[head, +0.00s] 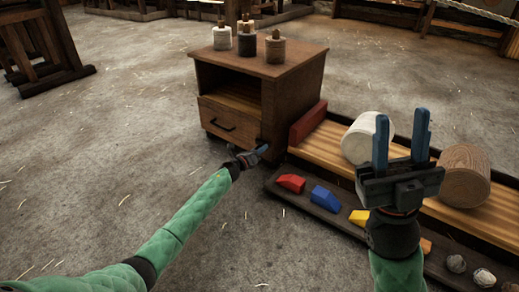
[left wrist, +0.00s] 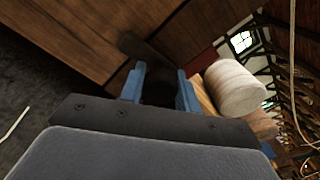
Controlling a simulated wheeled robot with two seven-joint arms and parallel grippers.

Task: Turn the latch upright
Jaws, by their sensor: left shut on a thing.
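A small wooden cabinet (head: 285,105) stands on the floor in the middle of the head view. My left gripper (head: 262,149) is low at the cabinet's front right corner, beside its right side. In the left wrist view, its blue fingers (left wrist: 161,92) are shut on a dark latch (left wrist: 142,47) against the cabinet's wooden side. Part of the latch is hidden between the fingers. I cannot tell the latch's exact angle, because the wrist view is tilted. My right gripper (head: 402,139) is open and empty, held up over the trough to the right.
Several spools (head: 246,43) stand on the cabinet top. To the right, a wooden trough holds a white roll (head: 361,139) and a brown roll (head: 465,175). A dark tray in front carries a red block (head: 291,183), a blue block (head: 325,198) and yellow ones.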

